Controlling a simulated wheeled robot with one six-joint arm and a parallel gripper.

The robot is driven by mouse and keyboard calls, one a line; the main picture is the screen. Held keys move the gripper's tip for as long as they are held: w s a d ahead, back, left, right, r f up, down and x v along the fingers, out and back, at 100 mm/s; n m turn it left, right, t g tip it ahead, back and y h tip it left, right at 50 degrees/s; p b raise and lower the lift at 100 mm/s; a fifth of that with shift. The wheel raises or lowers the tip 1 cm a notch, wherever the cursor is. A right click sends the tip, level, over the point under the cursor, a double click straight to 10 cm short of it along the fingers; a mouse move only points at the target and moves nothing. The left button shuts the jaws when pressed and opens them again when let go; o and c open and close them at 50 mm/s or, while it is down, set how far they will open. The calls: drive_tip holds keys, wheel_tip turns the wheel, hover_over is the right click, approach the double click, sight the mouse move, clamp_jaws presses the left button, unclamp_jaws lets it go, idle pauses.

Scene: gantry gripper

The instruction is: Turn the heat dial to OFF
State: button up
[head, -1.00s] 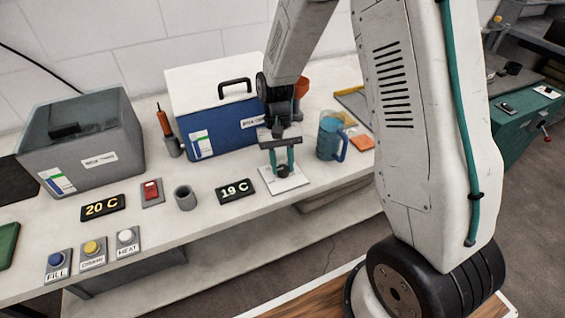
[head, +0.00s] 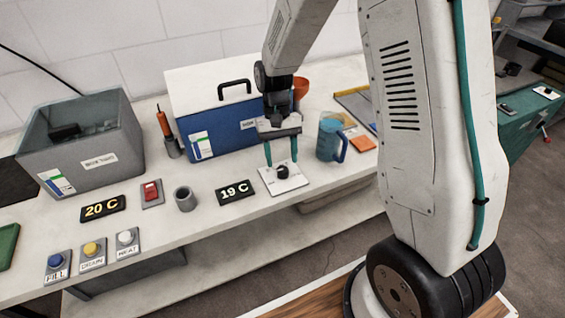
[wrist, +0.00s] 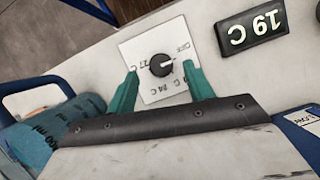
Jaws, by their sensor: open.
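The heat dial (head: 282,173) is a round black knob on a white square plate (head: 296,184) lying on the bench. In the wrist view the knob (wrist: 161,66) has a pale mark on its right side, near the OFF label; temperature labels stand around the other sides. The exact setting is hard to read. My gripper (head: 281,162) points down at the dial with its teal fingers spread wide. In the wrist view the fingertips (wrist: 160,69) appear on either side of the knob, apart from it, with nothing held.
A 19 C display (head: 235,192) lies left of the plate, and a blue jug (head: 329,140) stands to its right. The blue-and-white box (head: 217,118) stands close behind. A grey cup (head: 185,199), a 20 C display (head: 103,207) and several push buttons are farther left.

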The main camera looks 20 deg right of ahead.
sight(284, 166)
drive_tip(key=v, duration=0.5)
idle(0.3)
drive_tip(key=s, duration=0.2)
drive_tip(key=shift+s+d+f, duration=0.1)
drive_tip(key=shift+s+d, duration=0.05)
drive_tip(key=shift+s, duration=0.15)
drive_tip(key=s+d+r+n+t, duration=0.1)
drive_tip(key=s+r+t, duration=0.2)
drive_tip(key=s+r, duration=0.6)
drive_tip(key=s+d+r+n+t, duration=0.1)
drive_tip(key=s+r+t, duration=0.2)
drive_tip(key=s+r, duration=0.6)
drive_tip(key=shift+s+h, duration=0.4)
drive_tip(key=shift+s, duration=2.2)
